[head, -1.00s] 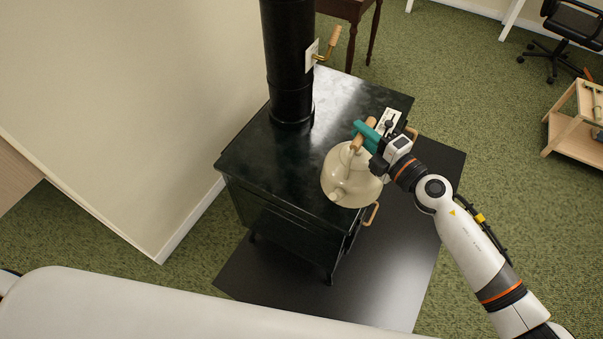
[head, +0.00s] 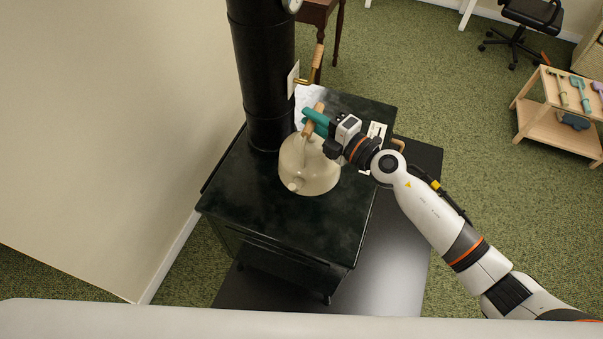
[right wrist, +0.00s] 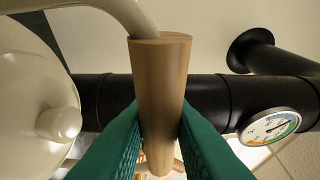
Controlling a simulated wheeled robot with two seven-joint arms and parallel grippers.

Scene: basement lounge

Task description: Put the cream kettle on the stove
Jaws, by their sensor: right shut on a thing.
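The cream kettle (head: 309,168) is over the dark stove top (head: 330,220), close to the black flue pipe; I cannot tell whether its base touches the surface. My right gripper (head: 314,118) is shut on the kettle's wooden handle (head: 314,113). In the right wrist view the teal fingers of the right gripper (right wrist: 160,140) press both sides of the wooden handle (right wrist: 160,90). The kettle's lid knob (right wrist: 60,122) shows at the left there. My left gripper is not in view.
The black flue pipe (head: 262,75) rises from the stove's back, with a gauge (right wrist: 270,125) on it. A wooden-handled brass fitting (head: 316,66) is beside it. The front of the stove top is clear. A wooden cart (head: 560,125) with tools stands far right.

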